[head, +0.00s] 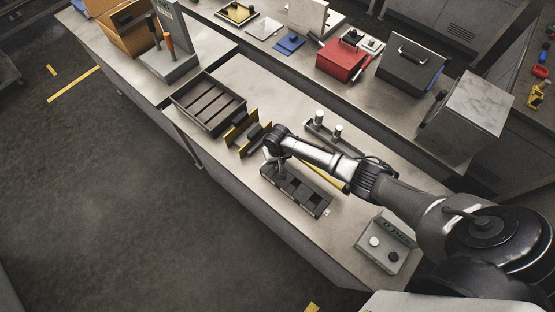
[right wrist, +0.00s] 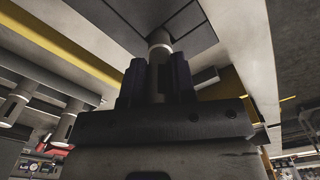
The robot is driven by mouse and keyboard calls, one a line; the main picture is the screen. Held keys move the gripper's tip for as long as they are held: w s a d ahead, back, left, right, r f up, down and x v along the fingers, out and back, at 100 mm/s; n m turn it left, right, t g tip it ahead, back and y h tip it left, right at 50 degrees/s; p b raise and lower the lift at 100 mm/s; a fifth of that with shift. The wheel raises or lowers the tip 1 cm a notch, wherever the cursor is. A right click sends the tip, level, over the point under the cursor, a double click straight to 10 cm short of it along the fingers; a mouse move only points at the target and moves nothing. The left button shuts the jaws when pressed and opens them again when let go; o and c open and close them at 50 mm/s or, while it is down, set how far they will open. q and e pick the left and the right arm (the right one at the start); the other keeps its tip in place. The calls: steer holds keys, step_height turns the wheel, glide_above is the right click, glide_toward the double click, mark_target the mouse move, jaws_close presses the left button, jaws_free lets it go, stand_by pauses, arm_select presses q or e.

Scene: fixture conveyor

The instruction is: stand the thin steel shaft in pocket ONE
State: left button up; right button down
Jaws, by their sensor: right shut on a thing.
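My right gripper (head: 269,168) is over the left end of the dark pocket fixture (head: 318,208). In the right wrist view its two fingers (right wrist: 158,78) are shut on a thin steel shaft (right wrist: 158,42), which sticks out between them. The shaft's far end meets the dark fixture (right wrist: 188,24) in that view. I cannot tell whether the end is inside a pocket or only in front of it. In the head view the gripper hides the shaft and the fixture's left end. I cannot read any pocket number. My left gripper is not in view.
A rack with standing steel pieces (head: 338,131) is behind the fixture. A yellow-sided holder (head: 233,138) and a dark slatted tray (head: 180,106) are to the left. A grey button box (head: 379,257) is at the right. The bench front is clear.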

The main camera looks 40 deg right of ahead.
steer(key=shift+f, duration=0.15)
stand_by(0.4)
steer(key=c, duration=0.9)
jaws_free()
steer(key=shift+o, duration=0.2)
step_height(320, 180, up, 13)
steer(key=shift+f, duration=0.15)
steer(key=shift+r, duration=0.6)
